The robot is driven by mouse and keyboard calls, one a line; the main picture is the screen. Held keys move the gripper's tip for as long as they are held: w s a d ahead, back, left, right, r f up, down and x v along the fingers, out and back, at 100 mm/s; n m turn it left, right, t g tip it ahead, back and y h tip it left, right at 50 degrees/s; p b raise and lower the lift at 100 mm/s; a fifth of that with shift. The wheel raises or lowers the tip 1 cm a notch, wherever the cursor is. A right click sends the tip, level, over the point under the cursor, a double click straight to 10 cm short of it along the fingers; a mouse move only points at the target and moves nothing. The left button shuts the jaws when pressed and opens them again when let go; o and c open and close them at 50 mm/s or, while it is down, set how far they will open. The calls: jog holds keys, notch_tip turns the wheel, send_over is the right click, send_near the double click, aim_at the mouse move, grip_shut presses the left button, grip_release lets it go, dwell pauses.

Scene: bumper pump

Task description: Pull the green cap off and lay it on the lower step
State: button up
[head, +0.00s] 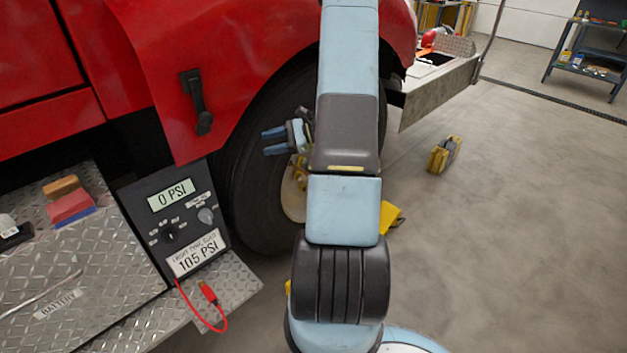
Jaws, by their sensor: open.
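My gripper (271,142) is open and empty. Its blue fingers point left, in front of the black front tire (258,195) and below the red fender. I do not see the green cap in this view; my arm covers part of the wheel. A diamond-plate ledge (238,285) juts out at the lower left, below the gauge box; it may be the lower step. A red hose with a red end piece (209,293) hangs from the box over this ledge.
The gauge box (172,225) reads 0 PSI above a 105 PSI label. Yellow chocks (390,216) (444,154) are on the floor.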

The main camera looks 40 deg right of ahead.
jog(key=s+d+f+m+t+h, duration=0.2)
jog(key=d+f+m, duration=0.3)
jog(key=f, duration=0.4)
jog(key=s+d+f+m+t+h, duration=0.3)
jog(key=d+f+m+t+h, duration=0.1)
jog(key=d+f, duration=0.4)
jog(key=s+d+f+m+t+h, duration=0.3)
jog(key=d+f+m+h, duration=0.2)
jog(key=f, duration=0.4)
jog(key=shift+d+f+m, duration=0.35)
jog(key=shift+d+m, duration=0.15)
jog(key=shift+d, duration=0.45)
jog(key=shift+w, duration=0.1)
jog(key=w, duration=0.8)
jog(key=shift+w+a, duration=0.35)
jog(key=shift+w, duration=0.05)
grip_shut()
